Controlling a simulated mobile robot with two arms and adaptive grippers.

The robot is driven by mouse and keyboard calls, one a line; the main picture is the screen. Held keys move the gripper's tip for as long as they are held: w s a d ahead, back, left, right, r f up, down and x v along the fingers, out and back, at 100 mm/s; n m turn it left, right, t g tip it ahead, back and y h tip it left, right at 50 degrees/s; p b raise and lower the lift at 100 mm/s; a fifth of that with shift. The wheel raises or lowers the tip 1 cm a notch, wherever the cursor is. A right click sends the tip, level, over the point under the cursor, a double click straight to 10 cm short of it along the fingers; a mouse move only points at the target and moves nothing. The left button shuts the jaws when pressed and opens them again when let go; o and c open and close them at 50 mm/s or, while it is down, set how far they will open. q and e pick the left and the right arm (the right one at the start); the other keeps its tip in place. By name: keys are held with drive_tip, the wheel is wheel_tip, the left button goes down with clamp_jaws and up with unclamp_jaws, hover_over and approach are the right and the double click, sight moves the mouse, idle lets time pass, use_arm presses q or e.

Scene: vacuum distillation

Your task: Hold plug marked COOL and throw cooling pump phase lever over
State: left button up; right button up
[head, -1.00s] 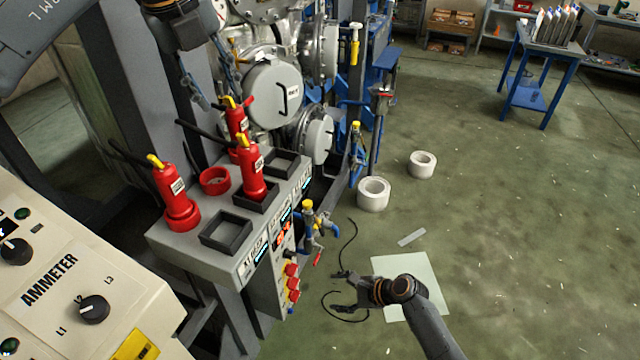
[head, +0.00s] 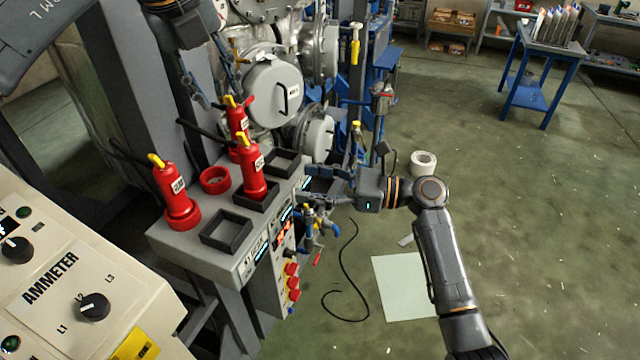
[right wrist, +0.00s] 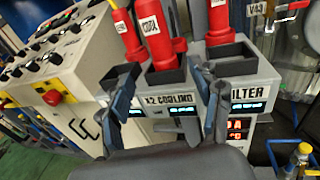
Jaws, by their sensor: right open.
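Red plugs with yellow tops stand on a grey socket box. One plug (head: 252,174) stands in the middle square socket; the right wrist view shows a matching plug (right wrist: 150,36), its label seeming to read COOL, above the words X2 COOLING. Other plugs stand at the left (head: 169,188) and behind (head: 237,118). My right gripper (head: 314,186) is open and empty, beside the box's right front edge; its fingers (right wrist: 168,105) show before the box front. My left gripper (head: 213,78) hangs above and behind the plugs, fingers apart and empty. I cannot make out the phase lever.
An empty square socket (head: 225,230) is at the box's near end. Red knobs (head: 292,282) sit on the panel below. An ammeter console (head: 80,270) stands at the lower left. Metal vessels (head: 273,90) are behind. Floor on the right is mostly open, with a white roll (head: 423,164).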

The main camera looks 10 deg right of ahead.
sight(252, 177)
use_arm(q)
drive_tip(key=shift+w+a, duration=0.1)
use_arm(e)
drive_tip(key=x, duration=1.2)
drive_tip(key=shift+w+a, duration=0.15)
drive_tip(key=shift+w, duration=0.05)
